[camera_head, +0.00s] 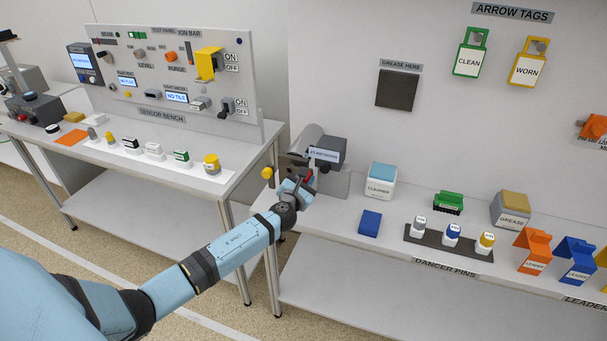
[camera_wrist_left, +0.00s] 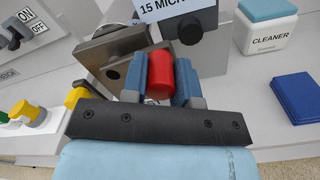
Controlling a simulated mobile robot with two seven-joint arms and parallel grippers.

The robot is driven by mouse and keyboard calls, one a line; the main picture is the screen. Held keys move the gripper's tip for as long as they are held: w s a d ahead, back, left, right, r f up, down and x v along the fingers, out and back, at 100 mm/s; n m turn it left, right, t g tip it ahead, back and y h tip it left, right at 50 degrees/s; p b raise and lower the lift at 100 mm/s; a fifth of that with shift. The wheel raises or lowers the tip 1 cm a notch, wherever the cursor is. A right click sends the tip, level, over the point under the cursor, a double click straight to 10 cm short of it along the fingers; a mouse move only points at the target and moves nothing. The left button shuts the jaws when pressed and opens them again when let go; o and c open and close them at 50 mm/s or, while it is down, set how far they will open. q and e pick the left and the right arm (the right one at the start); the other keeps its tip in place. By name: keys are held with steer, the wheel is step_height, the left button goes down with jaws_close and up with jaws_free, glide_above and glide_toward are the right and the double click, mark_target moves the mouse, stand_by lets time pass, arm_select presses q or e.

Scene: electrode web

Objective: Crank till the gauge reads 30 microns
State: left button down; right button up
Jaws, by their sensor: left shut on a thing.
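My left gripper (camera_head: 300,184) is at the crank device (camera_head: 334,183) near the left end of the right-hand bench. In the left wrist view its fingers (camera_wrist_left: 160,82) are shut on the red crank knob (camera_wrist_left: 159,76), one on each side. The knob is mostly hidden in the head view. The gauge (camera_head: 325,154) on the dark housing reads 15 microns in the head view. In the wrist view its label (camera_wrist_left: 155,8) is cut off at the top. My right gripper is not in view.
A cleaner block (camera_head: 380,182) and a blue pad (camera_head: 370,223) stand right of the crank. Several dancer pins sit on a dark strip (camera_head: 425,240) further right. A yellow knob (camera_head: 267,173) is just left of my gripper. The sensor bench (camera_head: 215,185) stands left.

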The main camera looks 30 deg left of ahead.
arm_select(q)
steer(key=shift+a+f+m+p, duration=0.1)
steer(key=shift+f+m+p, duration=0.4)
steer(key=shift+m, duration=0.55)
steer(key=shift+f+m+p, duration=0.35)
steer(key=shift+f+m, duration=0.25)
steer(key=shift+m, duration=0.45)
steer(key=c, duration=0.9)
jaws_free()
steer(key=shift+s, duration=0.15)
steer(key=v, duration=1.3)
steer(key=shift+s, duration=0.3)
